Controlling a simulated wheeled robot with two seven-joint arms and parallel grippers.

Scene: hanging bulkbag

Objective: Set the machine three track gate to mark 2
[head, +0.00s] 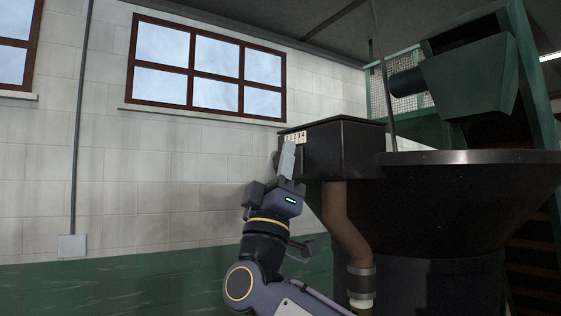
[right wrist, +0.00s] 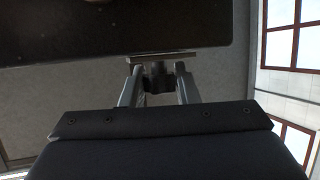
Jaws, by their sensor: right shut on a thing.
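The machine's gate housing is a black box (head: 345,148) beside the large dark hopper in the head view. A pale mark plate (head: 296,137) with small dark figures sits on its left face; I cannot read which mark is set. My right gripper (head: 286,160) is raised against that face, just below the plate. In the right wrist view, my right gripper (right wrist: 158,82) is shut on a small dark gate handle (right wrist: 157,76), under a grey strip (right wrist: 162,57) at the box's edge. My left gripper is not in view.
The wide black hopper (head: 460,200) stands right of the box. A brown pipe (head: 345,225) drops from the box close to my right arm. A thin vertical rod (head: 383,80) rises behind. The space left of my arm, toward the block wall (head: 170,180), is clear.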

